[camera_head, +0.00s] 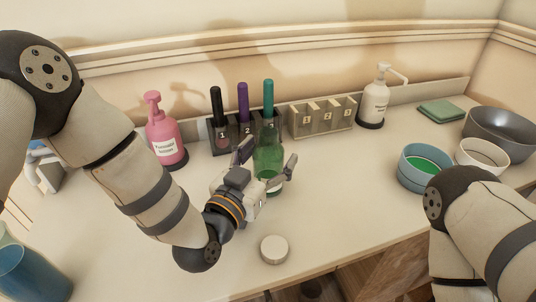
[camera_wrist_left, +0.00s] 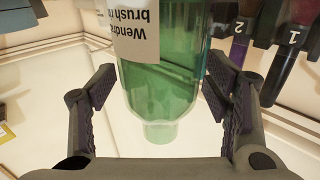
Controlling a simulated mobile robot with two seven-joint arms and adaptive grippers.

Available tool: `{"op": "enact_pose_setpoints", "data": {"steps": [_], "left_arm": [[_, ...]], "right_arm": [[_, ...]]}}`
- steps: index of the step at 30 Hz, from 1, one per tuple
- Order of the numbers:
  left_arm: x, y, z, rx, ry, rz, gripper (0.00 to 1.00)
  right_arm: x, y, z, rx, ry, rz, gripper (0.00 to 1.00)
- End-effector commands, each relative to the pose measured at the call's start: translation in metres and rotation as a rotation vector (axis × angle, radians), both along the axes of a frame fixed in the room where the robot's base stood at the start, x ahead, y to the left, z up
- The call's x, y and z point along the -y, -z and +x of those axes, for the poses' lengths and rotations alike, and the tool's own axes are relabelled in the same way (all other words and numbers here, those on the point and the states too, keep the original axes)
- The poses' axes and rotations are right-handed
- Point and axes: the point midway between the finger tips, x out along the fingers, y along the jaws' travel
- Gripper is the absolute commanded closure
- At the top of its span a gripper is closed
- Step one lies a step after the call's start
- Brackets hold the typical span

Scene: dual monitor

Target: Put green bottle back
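The green bottle (camera_head: 268,160) stands upright on the counter in front of the dark numbered holder's third slot. In the left wrist view the clear green bottle (camera_wrist_left: 160,85) appears upside down, its white label cut off by the top edge. My left gripper (camera_head: 267,157) is open, with one finger on each side of the bottle. In the wrist view the fingers (camera_wrist_left: 160,78) show gaps to the glass on both sides. My right gripper is outside the views; only my right arm shows.
A dark holder (camera_head: 222,146) carries black, purple and teal brushes. A beige holder (camera_head: 322,117) numbered 1 to 3 looks empty. A pink pump bottle (camera_head: 165,130), white pump bottle (camera_head: 375,101), teal bowl (camera_head: 410,178) and grey bowl (camera_head: 502,122) stand around. A round white lid (camera_head: 274,249) lies near the front edge.

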Motion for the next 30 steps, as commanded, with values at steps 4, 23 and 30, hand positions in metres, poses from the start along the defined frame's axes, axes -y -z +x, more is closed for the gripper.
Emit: {"op": "enact_pose_setpoints", "data": {"steps": [4, 23, 30], "left_arm": [[0.0, 0.0, 0.0, 0.0, 0.0, 0.0, 0.29], [-0.043, -0.003, -0.084, -0.004, -0.001, 0.001, 0.29], [-0.054, -0.003, -0.106, -0.002, -0.001, 0.0, 0.29]], "right_arm": [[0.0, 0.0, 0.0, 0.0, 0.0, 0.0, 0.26], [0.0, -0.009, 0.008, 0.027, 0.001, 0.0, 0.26], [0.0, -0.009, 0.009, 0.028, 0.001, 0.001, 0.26]]}}
